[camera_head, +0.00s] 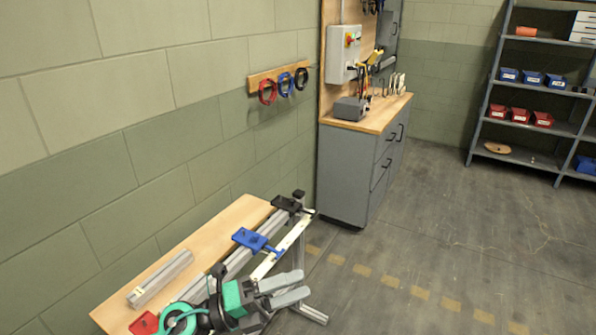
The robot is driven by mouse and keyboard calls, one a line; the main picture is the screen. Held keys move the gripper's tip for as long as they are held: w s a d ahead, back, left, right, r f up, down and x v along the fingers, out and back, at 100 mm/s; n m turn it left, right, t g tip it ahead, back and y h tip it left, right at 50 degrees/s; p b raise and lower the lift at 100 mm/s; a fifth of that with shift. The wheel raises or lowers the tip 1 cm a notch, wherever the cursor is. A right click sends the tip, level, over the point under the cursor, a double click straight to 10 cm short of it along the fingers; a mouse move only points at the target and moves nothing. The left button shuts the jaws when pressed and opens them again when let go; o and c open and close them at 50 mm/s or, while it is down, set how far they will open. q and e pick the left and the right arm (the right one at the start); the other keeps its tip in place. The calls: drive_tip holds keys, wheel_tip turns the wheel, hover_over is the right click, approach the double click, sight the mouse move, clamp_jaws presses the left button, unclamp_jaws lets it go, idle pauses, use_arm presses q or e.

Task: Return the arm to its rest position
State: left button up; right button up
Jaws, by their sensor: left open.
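My left gripper (303,283) is at the bottom centre, in front of the workbench (215,232). Its two grey fingers point right and are apart, with nothing between them. Its black and teal wrist hides part of the bench top and the lower end of a metal rail. My right gripper is not in view.
The bench carries a long rail (240,262) with a blue clamp (250,239), a loose grey metal bar (160,279) and a red part (144,324). A grey cabinet (345,170) stands behind, shelves (515,155) at right. The floor at right is clear.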

use_arm(q)
drive_tip(key=w+a+n+t+y, duration=0.2)
drive_tip(key=a+n+t+y, duration=0.5)
drive_tip(key=n, duration=0.4)
drive_tip(key=w+a+n+t+y, duration=0.3)
drive_tip(key=a+n+t+y, duration=0.2)
drive_tip(key=n+t, duration=0.45)
drive_tip(key=s+a+f+n+g+y, duration=0.2)
drive_tip(key=a+f+n+g+y, duration=0.15)
drive_tip(key=f+n+y, duration=0.2)
drive_tip(key=s+a+f+n+g+y, duration=0.25)
drive_tip(key=a+f+n+y, duration=0.2)
drive_tip(key=f, duration=0.25)
drive_tip(key=s+a+f+n+g+h, duration=0.1)
drive_tip(key=s+f+n+g, duration=0.1)
drive_tip(key=s+f+g, duration=0.65)
drive_tip(key=s+a+f+n+g+h, duration=0.15)
drive_tip(key=s+f+g, duration=0.35)
drive_tip(key=s, duration=0.7)
wheel_tip(320, 180, down, 33)
drive_tip(key=s+a+f+g, duration=0.1)
drive_tip(key=s+a+f, duration=0.1)
drive_tip(key=s+f, duration=1.6)
drive_tip(key=shift+s+a+y, duration=0.25)
drive_tip(key=shift+s+y, duration=0.1)
drive_tip(key=shift+s, duration=0.1)
